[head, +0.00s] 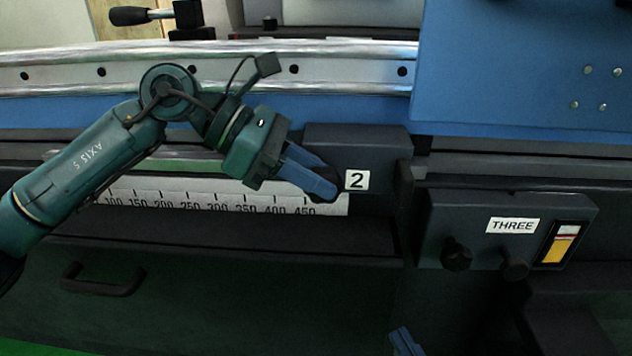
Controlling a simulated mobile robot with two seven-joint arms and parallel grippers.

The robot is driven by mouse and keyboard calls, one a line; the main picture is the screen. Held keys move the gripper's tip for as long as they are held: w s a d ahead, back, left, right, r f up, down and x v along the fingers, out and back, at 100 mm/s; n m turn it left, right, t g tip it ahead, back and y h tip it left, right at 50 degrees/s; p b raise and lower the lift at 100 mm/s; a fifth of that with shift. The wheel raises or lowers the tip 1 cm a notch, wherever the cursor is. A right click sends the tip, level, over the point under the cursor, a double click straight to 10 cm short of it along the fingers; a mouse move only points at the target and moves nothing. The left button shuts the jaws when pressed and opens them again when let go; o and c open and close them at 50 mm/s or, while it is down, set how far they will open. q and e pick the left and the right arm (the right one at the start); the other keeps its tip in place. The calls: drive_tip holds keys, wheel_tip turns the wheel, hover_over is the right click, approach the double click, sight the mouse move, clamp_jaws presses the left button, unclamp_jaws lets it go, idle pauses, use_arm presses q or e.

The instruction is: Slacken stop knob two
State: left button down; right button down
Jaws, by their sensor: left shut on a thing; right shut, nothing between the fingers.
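Stop knob two (328,172) is a dark knob on the dark stop block (358,142), just left of the white label "2" (357,180). My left gripper (322,188), with blue fingers, reaches it from the left and is shut on it. The fingers hide much of the knob, so its turned position cannot be seen. My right gripper (404,342) shows only as blue fingertips at the bottom edge. It is shut and empty, well below the stop block.
A white scale (180,200) runs left of the stop block. A panel labelled "THREE" (513,225) with two dark knobs and a yellow-white switch (559,246) stands at right. A drawer-like handle (103,288) is lower left. A blue housing (520,70) overhangs upper right.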

idle(0.3)
use_arm(q)
drive_tip(key=c, duration=1.5)
unclamp_jaws()
drive_tip(key=p+v, duration=0.2)
drive_tip(key=v, duration=1.1)
drive_tip(key=shift+p, duration=0.35)
drive_tip(key=shift+a, duration=0.1)
